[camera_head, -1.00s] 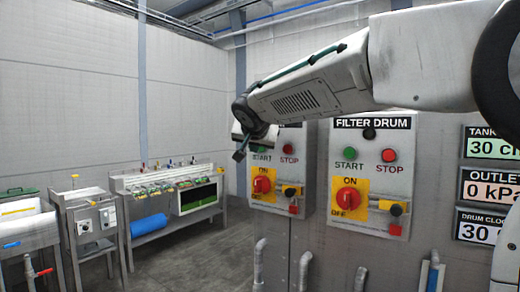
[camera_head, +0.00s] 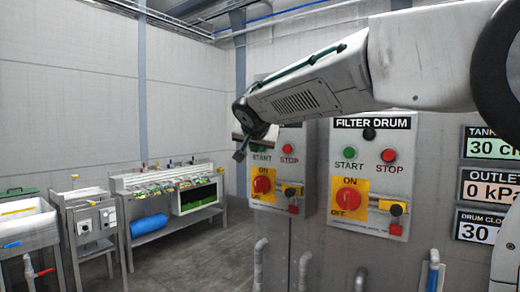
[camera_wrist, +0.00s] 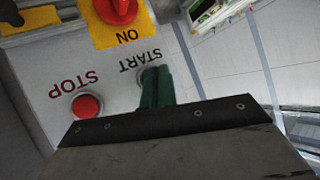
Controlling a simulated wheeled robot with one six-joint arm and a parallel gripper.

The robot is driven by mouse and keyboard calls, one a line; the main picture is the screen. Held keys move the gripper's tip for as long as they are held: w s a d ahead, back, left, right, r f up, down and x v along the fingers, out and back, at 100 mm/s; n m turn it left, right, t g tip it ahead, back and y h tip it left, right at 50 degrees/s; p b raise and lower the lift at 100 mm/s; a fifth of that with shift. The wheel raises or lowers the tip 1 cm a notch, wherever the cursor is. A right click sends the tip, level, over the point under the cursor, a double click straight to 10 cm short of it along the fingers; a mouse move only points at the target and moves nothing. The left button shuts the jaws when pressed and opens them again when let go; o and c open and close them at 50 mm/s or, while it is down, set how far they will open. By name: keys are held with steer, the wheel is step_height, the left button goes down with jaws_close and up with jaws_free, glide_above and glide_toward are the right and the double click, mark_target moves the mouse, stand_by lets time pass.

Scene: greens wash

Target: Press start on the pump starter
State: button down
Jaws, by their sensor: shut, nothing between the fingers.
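The left starter panel (camera_head: 308,190) has a red STOP button (camera_head: 288,149), a START label and a red rotary switch (camera_head: 262,185) on a yellow plate. My arm hides its nameplate and its START button in the head view. My gripper (camera_head: 240,154) is shut and empty in front of this panel's upper left. In the wrist view the panel appears upside down, with the STOP button (camera_wrist: 87,106) left of my dark green fingers (camera_wrist: 157,86). The fingertips overlap the button spot beside the START label (camera_wrist: 139,60). I cannot tell whether they touch it.
The FILTER DRUM panel (camera_head: 372,215) stands to the right with its own START button (camera_head: 349,154) and STOP button (camera_head: 388,155). Displays (camera_head: 487,187) hang farther right. Pipes (camera_head: 304,272) rise below the panels.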

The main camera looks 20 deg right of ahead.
steer(key=shift+w+d, duration=0.2)
steer(key=shift+d, duration=0.05)
steer(key=shift+w+d, duration=0.25)
steer(key=shift+d, duration=0.15)
stand_by(0.7)
stand_by(0.3)
steer(key=shift+s+a, duration=0.45)
steer(key=shift+a, duration=0.25)
steer(key=s+a, duration=0.2)
steer(key=a, duration=0.2)
steer(key=shift+s+a, duration=0.1)
steer(key=shift+s, duration=0.3)
stand_by(0.6)
